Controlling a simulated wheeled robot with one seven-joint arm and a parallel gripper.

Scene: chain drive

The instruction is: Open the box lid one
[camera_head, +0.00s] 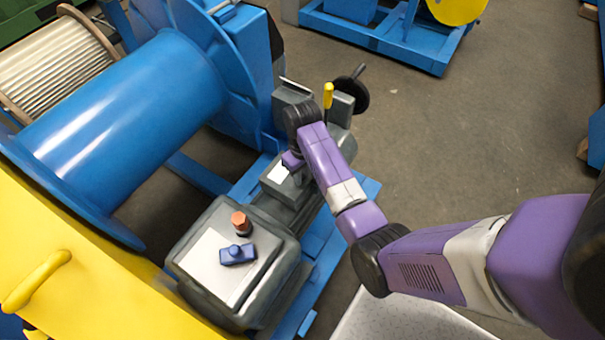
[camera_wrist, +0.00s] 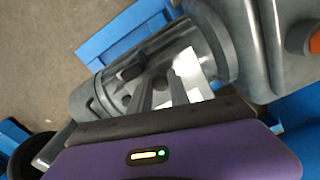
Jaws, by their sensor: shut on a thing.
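A grey metal box (camera_head: 305,205) with a rounded body and a white panel stands on the blue machine frame. In the wrist view the box (camera_wrist: 212,40) fills the upper middle, with its white panel (camera_wrist: 190,68) partly hidden behind my fingers. My purple gripper (camera_head: 294,170) reaches down onto it from above. In the wrist view my gripper's two grey fingers (camera_wrist: 162,88) are close together over the box, shut on a part of it. I cannot tell the lid's edge from the rest, and the gripped part is mostly hidden. No open gap shows in the box.
A larger grey control box (camera_head: 205,262) with an orange button (camera_head: 240,222) and a blue switch (camera_head: 237,254) stands in front. A large blue drum (camera_head: 125,125) is on the left. A yellow lever (camera_head: 328,95) and black handwheel (camera_head: 350,92) stand behind. Floor to the right is clear.

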